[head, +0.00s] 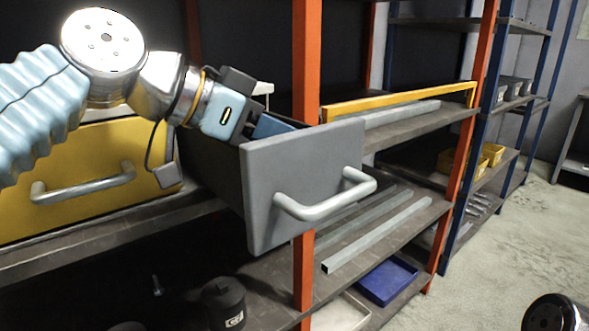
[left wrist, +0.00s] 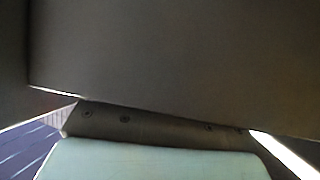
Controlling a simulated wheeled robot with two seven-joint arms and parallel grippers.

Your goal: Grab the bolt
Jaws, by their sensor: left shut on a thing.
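My left gripper (head: 238,120) reaches down into the open grey drawer (head: 300,180), just behind its front panel. Its fingertips are hidden by the drawer front in the head view. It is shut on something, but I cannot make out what. The left wrist view is mostly filled by dark, plain surfaces close to the camera, with a pale green-blue part (left wrist: 150,162) at the bottom. My right gripper is not in view.
The drawer has a grey handle (head: 325,196) and juts out from an orange-posted shelf (head: 306,60). A closed yellow drawer (head: 85,150) is to its left. Metal bars (head: 380,232) and a blue tray (head: 388,281) lie below. Open floor (head: 520,240) is at the right.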

